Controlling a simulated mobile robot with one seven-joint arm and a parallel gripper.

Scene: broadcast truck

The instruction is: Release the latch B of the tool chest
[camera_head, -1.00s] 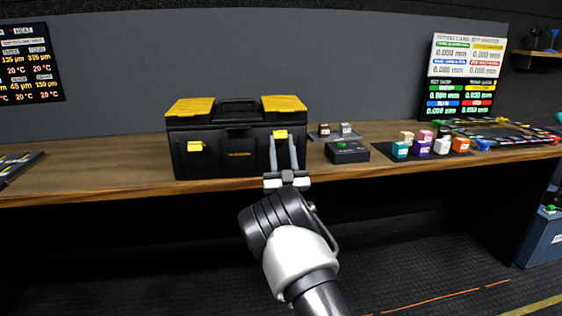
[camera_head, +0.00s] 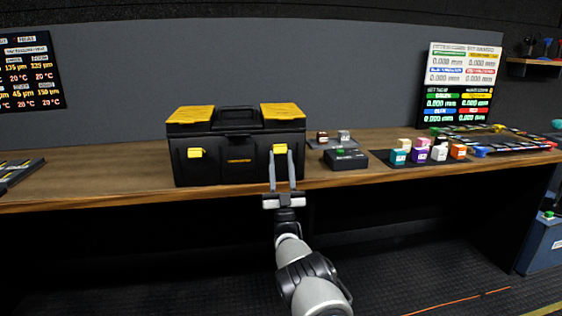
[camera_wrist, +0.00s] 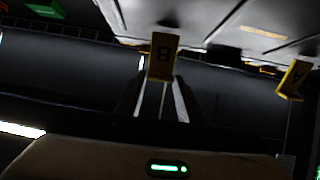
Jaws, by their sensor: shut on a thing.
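The black tool chest (camera_head: 228,170) with yellow lid panels stands on the bench, its lid down. Latch B (camera_head: 280,149) is the yellow latch on the right of its front; in the wrist view latch B (camera_wrist: 163,57) shows its letter upside down. My gripper (camera_head: 281,158) reaches up from the front. Its two fingers are shut on the lower part of latch B, which hides their tips in the wrist view. Latch A (camera_head: 195,153), yellow too, sits free on the left of the front, at nearly the same height as latch B.
A black box with a green button (camera_head: 345,160) stands just right of the chest. Several coloured blocks (camera_head: 430,152) lie on a dark mat further right. The bench edge (camera_head: 110,197) runs in front of the chest. Left of the chest the bench is mostly clear.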

